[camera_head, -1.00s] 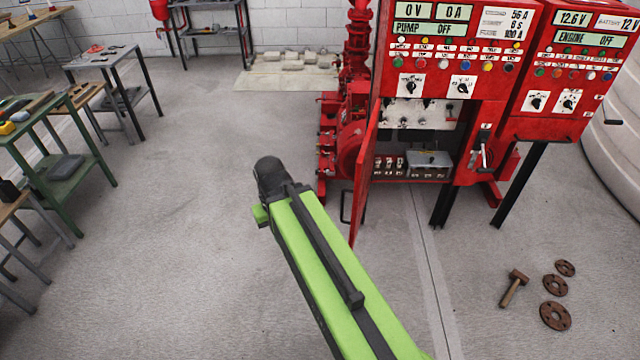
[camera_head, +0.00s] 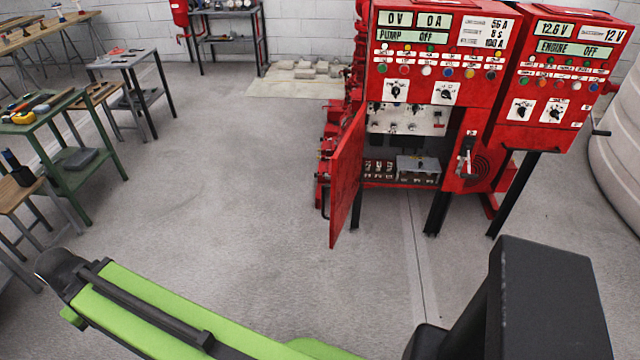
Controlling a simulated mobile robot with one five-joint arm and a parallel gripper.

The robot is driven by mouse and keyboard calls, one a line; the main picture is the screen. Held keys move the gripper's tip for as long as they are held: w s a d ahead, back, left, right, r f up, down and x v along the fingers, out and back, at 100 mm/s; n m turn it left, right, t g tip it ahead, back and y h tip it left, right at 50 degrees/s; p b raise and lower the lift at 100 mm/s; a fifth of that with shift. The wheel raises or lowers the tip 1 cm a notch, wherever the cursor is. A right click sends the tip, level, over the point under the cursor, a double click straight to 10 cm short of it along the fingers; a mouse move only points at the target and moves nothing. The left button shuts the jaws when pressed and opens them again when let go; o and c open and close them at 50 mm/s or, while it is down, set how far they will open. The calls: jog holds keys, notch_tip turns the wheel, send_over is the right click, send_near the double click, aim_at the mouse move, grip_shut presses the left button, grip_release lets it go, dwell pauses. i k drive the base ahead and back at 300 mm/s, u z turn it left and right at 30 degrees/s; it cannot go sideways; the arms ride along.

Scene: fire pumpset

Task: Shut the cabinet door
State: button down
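The red cabinet door (camera_head: 347,183) stands open, swung out toward me from the left side of the red pump control cabinet (camera_head: 437,55). A dark handle shows at the door's left edge. The open cabinet shows a white panel with knobs (camera_head: 405,119) and a lower shelf with several fuse-like parts and a grey box (camera_head: 417,168). My green and black arm reaches across the bottom left of the picture, apart from the door and to its left. My gripper is not clearly visible.
A second red cabinet (camera_head: 563,75) stands at the right, beside a pale tank (camera_head: 617,135). Work tables, including a green one (camera_head: 60,150), line the left side. The grey floor (camera_head: 225,190) between the tables and the door is clear.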

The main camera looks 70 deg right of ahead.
aim_at(347, 176)
jog(key=z, duration=0.1)
jog(key=i, duration=1.45)
jog(key=z, duration=3.3)
jog(key=k, duration=0.55)
jog(key=u, duration=1.6)
jog(key=i, duration=0.3)
jog(key=z, duration=0.05)
